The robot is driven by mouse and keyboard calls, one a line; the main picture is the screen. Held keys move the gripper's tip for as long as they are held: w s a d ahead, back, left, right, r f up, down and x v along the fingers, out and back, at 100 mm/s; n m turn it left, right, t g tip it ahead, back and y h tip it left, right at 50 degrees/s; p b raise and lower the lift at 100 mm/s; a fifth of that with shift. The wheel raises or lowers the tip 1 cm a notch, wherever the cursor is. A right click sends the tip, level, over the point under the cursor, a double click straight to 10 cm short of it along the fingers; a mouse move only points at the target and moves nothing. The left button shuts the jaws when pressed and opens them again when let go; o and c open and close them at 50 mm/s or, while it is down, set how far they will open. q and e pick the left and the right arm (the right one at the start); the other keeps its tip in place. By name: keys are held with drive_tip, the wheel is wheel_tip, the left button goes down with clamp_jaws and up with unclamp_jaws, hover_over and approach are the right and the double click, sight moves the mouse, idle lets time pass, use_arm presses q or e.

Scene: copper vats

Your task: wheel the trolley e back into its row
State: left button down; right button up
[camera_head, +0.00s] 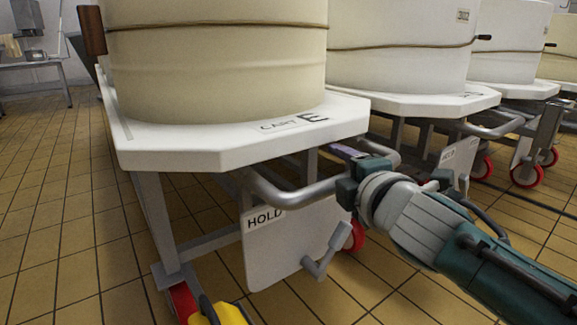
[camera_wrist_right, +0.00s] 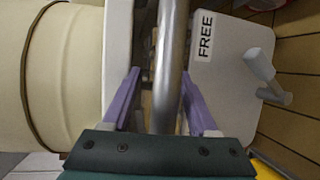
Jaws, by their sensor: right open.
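Trolley e (camera_head: 215,140) has a white deck marked "CART E" and carries a large cream vat (camera_head: 215,65). Its grey push bar (camera_head: 290,197) juts out at the front. My right gripper (camera_head: 346,165) is at this bar. In the right wrist view, the purple fingers of my right gripper (camera_wrist_right: 160,85) are open, one on each side of the bar (camera_wrist_right: 171,60), with gaps visible. Below the bar hangs a plate (camera_head: 290,245) marked "HOLD", with a grey lever (camera_head: 325,252) at its lower right. In the wrist view the plate (camera_wrist_right: 225,75) reads "FREE". My left gripper is out of view.
More trolleys with vats (camera_head: 400,40) stand to the right, the nearest close beside trolley e. Red wheels (camera_head: 527,175) show beneath them. A yellow object (camera_head: 222,313) is at the bottom edge. Tiled floor (camera_head: 60,220) on the left is open; a table (camera_head: 35,72) stands far back.

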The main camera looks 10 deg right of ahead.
drive_tip(key=s+r+p, duration=0.2)
drive_tip(key=s+p, duration=0.3)
drive_tip(key=s, duration=0.4)
drive_tip(key=shift+s, duration=0.4)
